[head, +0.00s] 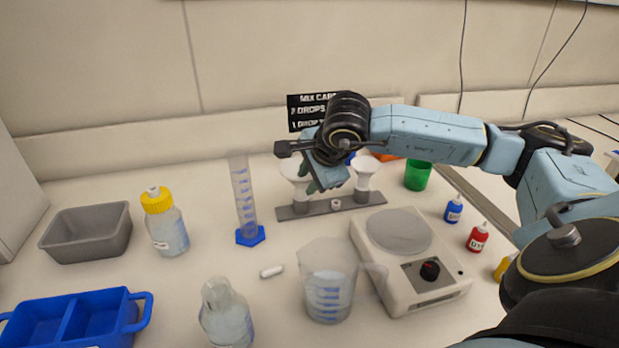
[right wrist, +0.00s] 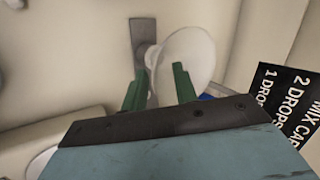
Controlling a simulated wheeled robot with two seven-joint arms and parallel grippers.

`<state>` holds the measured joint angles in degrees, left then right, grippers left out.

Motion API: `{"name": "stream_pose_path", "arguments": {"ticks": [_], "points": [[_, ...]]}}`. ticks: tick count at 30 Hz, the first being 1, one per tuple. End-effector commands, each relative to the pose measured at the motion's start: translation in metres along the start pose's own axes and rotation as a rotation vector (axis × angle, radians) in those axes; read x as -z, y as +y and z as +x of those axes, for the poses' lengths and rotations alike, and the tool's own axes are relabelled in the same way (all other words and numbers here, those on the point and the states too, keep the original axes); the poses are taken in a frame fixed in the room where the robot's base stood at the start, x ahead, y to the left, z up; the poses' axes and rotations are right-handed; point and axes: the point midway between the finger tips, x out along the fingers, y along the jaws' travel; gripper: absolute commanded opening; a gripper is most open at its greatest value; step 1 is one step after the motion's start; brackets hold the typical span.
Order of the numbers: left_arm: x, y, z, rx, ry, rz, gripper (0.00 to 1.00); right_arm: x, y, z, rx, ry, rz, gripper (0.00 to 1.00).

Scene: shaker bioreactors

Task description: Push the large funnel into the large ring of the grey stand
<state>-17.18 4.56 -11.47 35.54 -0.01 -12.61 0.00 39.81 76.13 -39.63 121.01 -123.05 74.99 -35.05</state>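The grey stand (head: 322,208) lies as a flat bar at the back of the table. A white funnel (head: 296,172), apparently the larger, is upright at the stand's left end, partly covered by my right gripper. A second white funnel (head: 366,168) is upright at the right end. My right gripper (head: 325,184) is just right of the left funnel. In the right wrist view its green fingers (right wrist: 160,80) are apart, with a white funnel (right wrist: 192,52) beyond the tips and the stand's end (right wrist: 143,34) behind it. I cannot tell how deep the funnel sits. My left gripper is not in view.
A measuring cylinder (head: 244,200) stands left of the stand; a beaker (head: 328,290) and a scale (head: 415,265) are in front. A green cup (head: 418,175) is to the right. A black sign (head: 305,112) is behind.

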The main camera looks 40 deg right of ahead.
Motion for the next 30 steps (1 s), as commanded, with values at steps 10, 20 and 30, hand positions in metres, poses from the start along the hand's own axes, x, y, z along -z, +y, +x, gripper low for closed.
{"name": "stream_pose_path", "arguments": {"ticks": [10,20,30], "points": [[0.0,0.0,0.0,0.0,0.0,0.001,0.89,0.0,0.0,0.0,-0.001,0.0,0.0,0.29],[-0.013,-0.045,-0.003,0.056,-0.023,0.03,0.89,0.001,-0.001,-0.03,0.005,0.003,-0.003,0.29],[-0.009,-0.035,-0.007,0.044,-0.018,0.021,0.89,0.0,-0.001,-0.107,0.004,0.002,0.0,0.29]]}}
